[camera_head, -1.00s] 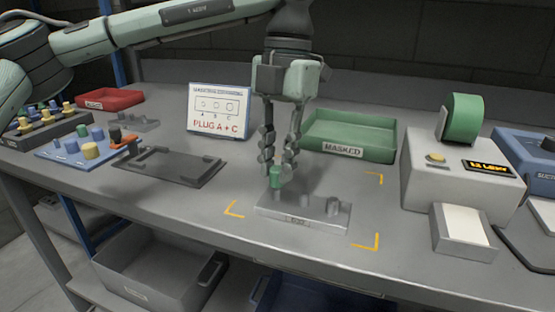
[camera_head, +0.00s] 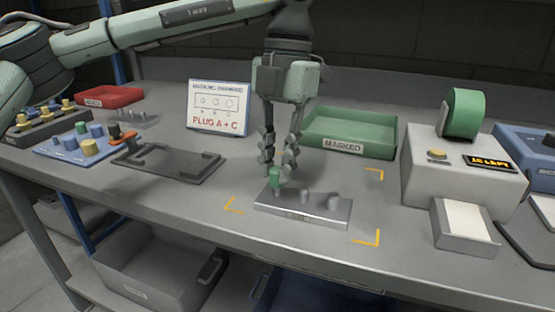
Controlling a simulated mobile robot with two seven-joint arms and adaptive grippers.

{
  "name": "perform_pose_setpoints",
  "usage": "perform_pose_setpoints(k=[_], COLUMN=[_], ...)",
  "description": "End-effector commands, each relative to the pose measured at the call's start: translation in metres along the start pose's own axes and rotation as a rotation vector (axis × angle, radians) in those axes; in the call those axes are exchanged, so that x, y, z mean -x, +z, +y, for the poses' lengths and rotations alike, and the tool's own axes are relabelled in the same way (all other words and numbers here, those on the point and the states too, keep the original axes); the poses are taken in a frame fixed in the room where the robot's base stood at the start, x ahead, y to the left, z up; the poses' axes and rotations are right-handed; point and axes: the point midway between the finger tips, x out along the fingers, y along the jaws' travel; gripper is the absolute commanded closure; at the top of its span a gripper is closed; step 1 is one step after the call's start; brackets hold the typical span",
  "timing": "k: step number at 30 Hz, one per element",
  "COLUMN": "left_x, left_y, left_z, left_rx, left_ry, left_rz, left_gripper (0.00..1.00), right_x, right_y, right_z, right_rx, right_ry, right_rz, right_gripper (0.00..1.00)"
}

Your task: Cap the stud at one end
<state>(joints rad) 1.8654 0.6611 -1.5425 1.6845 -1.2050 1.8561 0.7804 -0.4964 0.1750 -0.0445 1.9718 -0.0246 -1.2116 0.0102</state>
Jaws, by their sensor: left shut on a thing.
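My left gripper (camera_head: 276,178) points down at the left end of a grey metal plate (camera_head: 320,212). It is shut on a small green cap (camera_head: 275,175). The cap is at the plate's left-end stud, which is mostly hidden beneath it; I cannot tell whether the cap is seated on it. Two bare grey studs stand further right on the plate, a middle stud (camera_head: 307,197) and a right-end stud (camera_head: 333,200). A sign (camera_head: 217,107) behind reads "PLUG A + C". My right gripper is not in view.
Yellow corner marks surround the plate. A green "MASKED" tray (camera_head: 380,145) stands close behind the gripper. A dark fixture (camera_head: 168,165) and a blue board of plugs (camera_head: 62,150) lie left. A tape dispenser (camera_head: 455,170) stands right. The bench's front strip is clear.

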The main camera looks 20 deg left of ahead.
Motion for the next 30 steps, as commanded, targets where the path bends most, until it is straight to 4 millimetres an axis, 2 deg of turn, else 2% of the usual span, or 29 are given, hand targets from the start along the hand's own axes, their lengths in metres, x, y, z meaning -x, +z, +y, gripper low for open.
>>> perform_pose_setpoints(k=[30], left_x=[-0.016], left_y=[0.002], left_z=[0.000], left_rx=[0.001], left_ry=[0.000], left_rz=[0.000], left_gripper=[0.91], right_x=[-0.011], right_y=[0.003], right_z=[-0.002], right_rx=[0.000], right_ry=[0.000], right_rz=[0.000], right_gripper=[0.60])
